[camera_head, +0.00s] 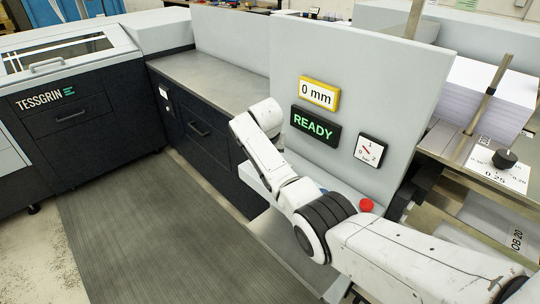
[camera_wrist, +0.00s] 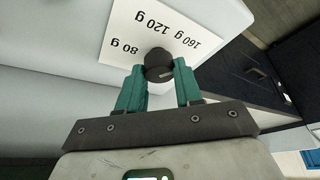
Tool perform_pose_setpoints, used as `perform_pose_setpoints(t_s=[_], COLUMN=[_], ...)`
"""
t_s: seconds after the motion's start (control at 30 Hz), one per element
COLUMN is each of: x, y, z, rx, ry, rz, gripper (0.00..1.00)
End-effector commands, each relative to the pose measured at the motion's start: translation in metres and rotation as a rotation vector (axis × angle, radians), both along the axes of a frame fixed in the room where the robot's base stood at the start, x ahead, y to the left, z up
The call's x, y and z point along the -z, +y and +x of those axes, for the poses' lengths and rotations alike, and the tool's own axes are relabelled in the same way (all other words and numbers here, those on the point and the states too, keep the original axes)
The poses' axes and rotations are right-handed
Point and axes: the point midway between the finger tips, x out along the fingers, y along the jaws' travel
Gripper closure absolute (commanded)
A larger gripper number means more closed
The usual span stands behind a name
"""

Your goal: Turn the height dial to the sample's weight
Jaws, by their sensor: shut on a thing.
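The height dial (camera_wrist: 157,58) is a dark round knob in the wrist view, on a white plate (camera_wrist: 118,30) marked 80 g, 120 g and 160 g. The marks read upside down there. My gripper (camera_wrist: 159,68) has teal fingers, one on each side of the knob, and is shut on it. A short pale line shows on the knob's lower right; which mark it is set to I cannot tell. In the head view, my arm reaches to the machine's front, and the fingers and this dial are hidden. No sample's weight is readable.
On the grey panel are a yellow-framed "0 mm" display (camera_head: 319,93), a green "READY" display (camera_head: 314,125), and a bar gauge (camera_head: 372,150). A red button (camera_head: 366,205) sits below. Another black knob (camera_head: 505,159) stands right, near a paper stack (camera_head: 485,95). Grey floor matting (camera_head: 150,235) lies clear at left.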

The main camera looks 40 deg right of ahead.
Motion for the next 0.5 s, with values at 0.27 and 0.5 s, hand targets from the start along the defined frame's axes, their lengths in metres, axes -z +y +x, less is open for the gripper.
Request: perform_pose_setpoints(t_s=[0.27,0.5], x=[-0.0008,-0.0008], y=[0.0001,0.0001], z=[0.0004,0.0004], rx=[0.004,0.003], ry=[-0.001,-0.001], rz=[0.000,-0.001], gripper=[0.96,0.54])
